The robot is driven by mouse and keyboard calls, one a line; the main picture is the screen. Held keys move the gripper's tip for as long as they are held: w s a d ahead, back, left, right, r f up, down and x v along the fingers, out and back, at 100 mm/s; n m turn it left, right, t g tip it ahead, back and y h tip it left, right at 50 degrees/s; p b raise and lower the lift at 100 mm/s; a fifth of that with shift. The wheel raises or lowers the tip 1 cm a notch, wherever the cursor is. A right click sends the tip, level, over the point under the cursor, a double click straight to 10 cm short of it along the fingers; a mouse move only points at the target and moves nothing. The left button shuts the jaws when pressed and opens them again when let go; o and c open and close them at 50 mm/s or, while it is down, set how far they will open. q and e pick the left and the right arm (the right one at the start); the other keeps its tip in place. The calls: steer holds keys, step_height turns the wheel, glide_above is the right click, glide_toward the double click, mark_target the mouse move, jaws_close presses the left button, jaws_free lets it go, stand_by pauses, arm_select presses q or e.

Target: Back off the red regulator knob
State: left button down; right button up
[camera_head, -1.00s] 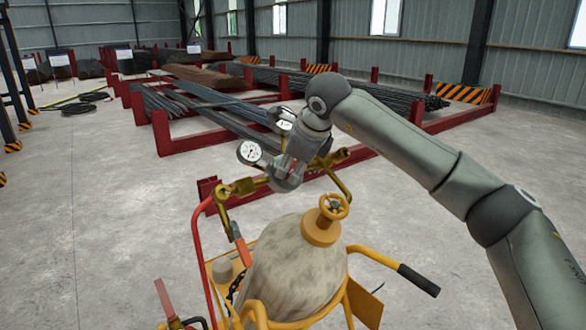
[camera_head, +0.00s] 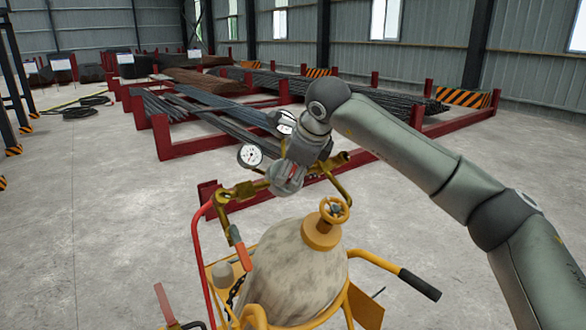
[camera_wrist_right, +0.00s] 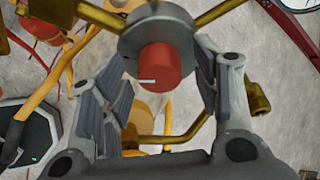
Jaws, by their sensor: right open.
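The red regulator knob (camera_wrist_right: 160,66) shows in the right wrist view, a short red cylinder with a white mark on its face. It sits on a round grey regulator body (camera_wrist_right: 160,32) with brass pipes on both sides. My right gripper (camera_wrist_right: 167,72) is open, with its fingers on either side of the knob; I cannot tell whether they touch it. In the head view my right gripper (camera_head: 287,177) is over the regulator between the brass fittings and hides the knob. My left gripper is not in view.
A white pressure gauge (camera_head: 250,156) is close left of my right gripper. A grey cylinder (camera_head: 290,275) with a yellow valve wheel (camera_head: 335,210) stands below on a yellow cart with a black-gripped handle (camera_head: 419,285). Red racks (camera_head: 165,137) with rebar stand behind on open floor.

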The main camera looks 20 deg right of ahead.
steer(key=a+v, duration=0.1)
steer(key=v, duration=1.1)
steer(key=shift+d, duration=0.45)
